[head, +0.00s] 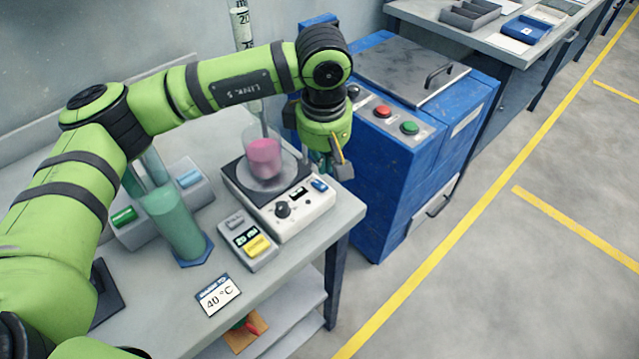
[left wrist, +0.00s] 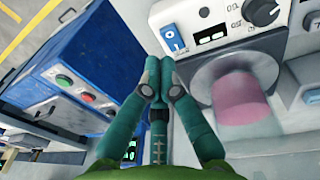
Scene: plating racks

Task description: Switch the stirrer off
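The stirrer (head: 291,214) is a white box with a dark top on the bench, with a dark knob (head: 283,210), a small display and a blue rocker switch (head: 319,185) on its front panel. A beaker of pink liquid (head: 264,158) stands on its plate. My right gripper is not in view.
A blue cabinet (head: 384,180) with red and green buttons stands right of the bench. A green cylinder (head: 175,222), a yellow-buttoned box (head: 247,243) and a 40 °C card (head: 218,296) are on the bench. The floor at right is clear.

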